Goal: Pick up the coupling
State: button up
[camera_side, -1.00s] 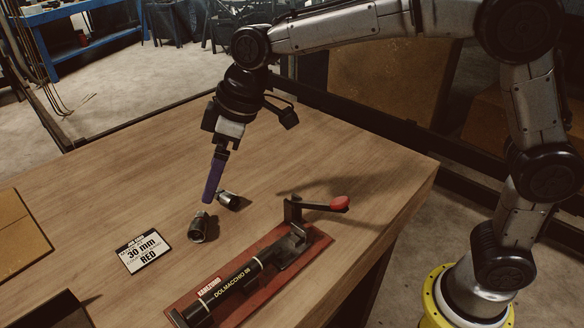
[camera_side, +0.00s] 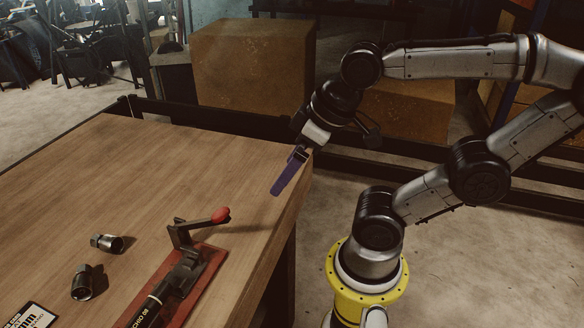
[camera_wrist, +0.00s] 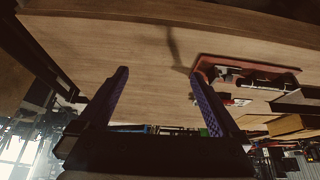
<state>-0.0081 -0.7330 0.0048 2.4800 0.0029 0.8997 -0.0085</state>
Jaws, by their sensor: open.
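Two short metal fittings lie on the wooden table in the side view: a silver one with a hex end (camera_side: 107,243) and a darker cylindrical one (camera_side: 84,283) in front of it. I cannot tell which one is the task's coupling. My gripper (camera_side: 289,172) is at the table's right edge, well away from both, beyond the crimper. Its purple fingers appear edge-on there. In the wrist view my gripper (camera_wrist: 160,75) has its fingers wide apart with nothing between them. I cannot make out either fitting in that view.
The hose crimper on its red base (camera_side: 207,262), with a red-knobbed lever (camera_side: 220,215), stands between the fittings and the table's right edge. A white label card (camera_side: 32,316) is partly cut off at the bottom. The far tabletop is clear. Large brown boxes stand behind the table.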

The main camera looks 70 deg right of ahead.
jog(key=shift+s+d+f, duration=0.1)
jog(key=shift+s+f, duration=0.1)
jog(key=shift+s, duration=0.05)
jog(key=shift+c, duration=0.2)
jog(key=c, duration=0.3)
